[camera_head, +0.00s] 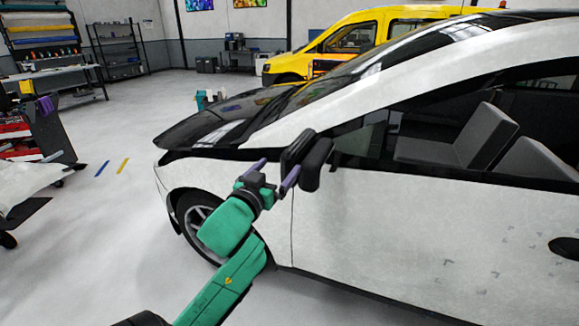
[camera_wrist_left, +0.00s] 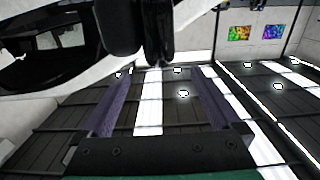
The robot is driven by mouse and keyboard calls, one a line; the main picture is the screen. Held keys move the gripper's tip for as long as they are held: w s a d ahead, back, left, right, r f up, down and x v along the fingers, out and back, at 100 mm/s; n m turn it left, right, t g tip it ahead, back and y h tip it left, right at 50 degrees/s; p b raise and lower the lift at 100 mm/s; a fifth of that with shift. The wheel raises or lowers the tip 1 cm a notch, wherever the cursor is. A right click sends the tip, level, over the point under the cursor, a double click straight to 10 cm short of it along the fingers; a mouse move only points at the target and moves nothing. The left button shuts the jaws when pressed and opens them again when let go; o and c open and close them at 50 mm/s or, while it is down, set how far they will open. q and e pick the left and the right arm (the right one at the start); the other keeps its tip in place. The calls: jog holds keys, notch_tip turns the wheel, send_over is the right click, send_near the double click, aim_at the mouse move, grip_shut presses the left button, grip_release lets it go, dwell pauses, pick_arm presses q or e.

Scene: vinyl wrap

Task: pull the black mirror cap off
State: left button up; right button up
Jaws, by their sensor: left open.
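The black mirror cap (camera_head: 296,151) sits on the front side of the white car's side mirror (camera_head: 316,165), beside the front window. In the left wrist view the cap (camera_wrist_left: 158,32) and mirror (camera_wrist_left: 118,25) show at the top centre. My left gripper (camera_head: 274,172) is open just in front of the mirror, its purple fingers spread. One finger overlaps the mirror's lower edge in the head view; I cannot tell if they touch. In the left wrist view nothing lies between the fingers of my gripper (camera_wrist_left: 165,85). My right gripper is out of view.
The white car (camera_head: 420,225) fills the right side, its door close behind the gripper. A tool cart (camera_head: 48,135) and a workbench (camera_head: 55,82) stand at the left. A yellow van (camera_head: 345,40) is behind. The floor between cart and car is mostly clear.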

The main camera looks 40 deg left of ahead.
aim_at(288, 146)
pick_arm(q)
jog(key=x, duration=0.3)
jog(key=p+x, duration=0.1)
jog(key=x, duration=0.2)
jog(key=p+x, duration=0.1)
jog(key=x, duration=0.2)
jog(key=shift+w+a+r, duration=0.15)
jog(key=shift+w+r, duration=0.05)
jog(key=shift+r, duration=0.15)
jog(key=shift+w+a+f, duration=0.1)
jog(key=shift+w, duration=0.4)
jog(key=shift+s, duration=0.1)
grip_shut()
jog(key=shift+s+a+p, duration=0.2)
jog(key=shift+a+p, duration=0.2)
jog(key=shift+a, duration=0.25)
jog(key=s+a+p, duration=0.2)
jog(key=a, duration=0.4)
jog(key=shift+s+a, duration=0.15)
jog(key=shift+a, duration=0.1)
